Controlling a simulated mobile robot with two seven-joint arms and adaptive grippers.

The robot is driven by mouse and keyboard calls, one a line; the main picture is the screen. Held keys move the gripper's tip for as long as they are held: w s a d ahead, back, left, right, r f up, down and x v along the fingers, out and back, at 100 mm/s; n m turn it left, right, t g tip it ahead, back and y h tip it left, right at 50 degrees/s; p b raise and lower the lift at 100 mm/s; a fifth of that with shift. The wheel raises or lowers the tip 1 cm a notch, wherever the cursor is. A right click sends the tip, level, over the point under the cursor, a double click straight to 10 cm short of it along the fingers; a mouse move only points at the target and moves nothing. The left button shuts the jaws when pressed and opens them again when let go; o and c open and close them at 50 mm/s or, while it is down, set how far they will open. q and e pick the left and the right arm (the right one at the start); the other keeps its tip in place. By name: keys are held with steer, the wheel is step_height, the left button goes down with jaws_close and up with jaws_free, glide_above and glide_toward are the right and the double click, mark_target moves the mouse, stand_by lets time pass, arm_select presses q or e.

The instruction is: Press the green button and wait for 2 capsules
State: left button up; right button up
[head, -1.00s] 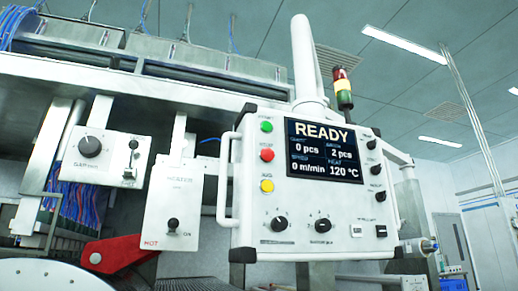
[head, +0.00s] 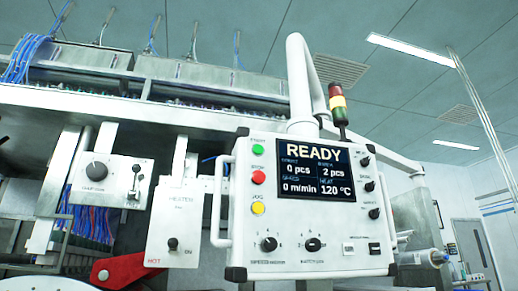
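The control panel (head: 295,225) is a white box with a dark screen (head: 308,172). The screen reads READY, 0 pcs, 2 pcs, 0 m/min and 120 °C. The green button (head: 258,150) is at the top of the column left of the screen, with nothing in front of it. The red button (head: 258,177) and the yellow button (head: 258,208) are below it. No capsules can be made out. Neither of my grippers is in the head view.
A heater box (head: 176,225) with a toggle and a dial box (head: 108,180) are left of the panel. A red lever (head: 122,268) is below them. Side handles (head: 216,205) stick out from the panel. A signal tower (head: 338,106) stands above it.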

arm_select(q)
steer(key=shift+c, duration=0.3)
jaws_close()
stand_by(0.3)
stand_by(0.8)
steer(key=shift+d, duration=0.1)
